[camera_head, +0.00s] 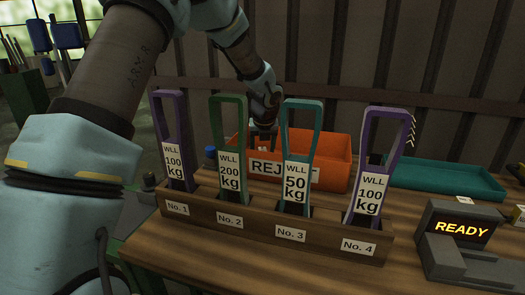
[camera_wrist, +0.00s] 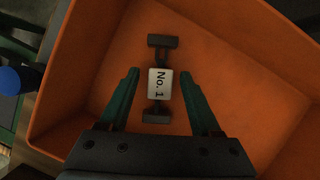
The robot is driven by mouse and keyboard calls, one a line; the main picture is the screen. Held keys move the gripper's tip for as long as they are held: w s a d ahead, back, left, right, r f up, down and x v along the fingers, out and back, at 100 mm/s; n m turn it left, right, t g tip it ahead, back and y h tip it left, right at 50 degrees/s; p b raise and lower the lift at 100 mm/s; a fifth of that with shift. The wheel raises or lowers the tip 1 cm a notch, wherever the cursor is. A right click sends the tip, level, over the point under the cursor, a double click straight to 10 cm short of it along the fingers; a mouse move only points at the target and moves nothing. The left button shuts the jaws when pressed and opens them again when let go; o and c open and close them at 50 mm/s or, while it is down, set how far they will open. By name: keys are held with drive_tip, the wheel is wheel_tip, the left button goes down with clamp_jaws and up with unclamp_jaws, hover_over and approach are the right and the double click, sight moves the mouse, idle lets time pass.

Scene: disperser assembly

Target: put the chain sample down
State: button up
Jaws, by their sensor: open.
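My gripper (camera_wrist: 160,105) is over the orange reject bin (camera_wrist: 245,60) with its fingers apart. Between and below the fingers is the chain sample (camera_wrist: 159,83), a dark piece with wide ends and a white tag reading "No. 1". It appears to lie inside the bin, with a gap to each finger; its exact height is hard to tell. In the head view my gripper (camera_head: 263,133) reaches down at the bin (camera_head: 333,152), partly hidden by the slings in front. The sample cannot be made out clearly there.
A wooden rack (camera_head: 260,228) holds slings No. 1 (camera_head: 175,140), No. 2 (camera_head: 229,150), No. 3 (camera_head: 298,160) and No. 4 (camera_head: 372,165) in front of the bin. A teal tray (camera_head: 445,180) and a display reading "READY" (camera_head: 461,229) stand at right. A blue-capped object (camera_wrist: 12,80) is beside the bin.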

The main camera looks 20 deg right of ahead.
drive_tip(key=v, duration=1.2)
drive_tip(key=shift+a, duration=0.15)
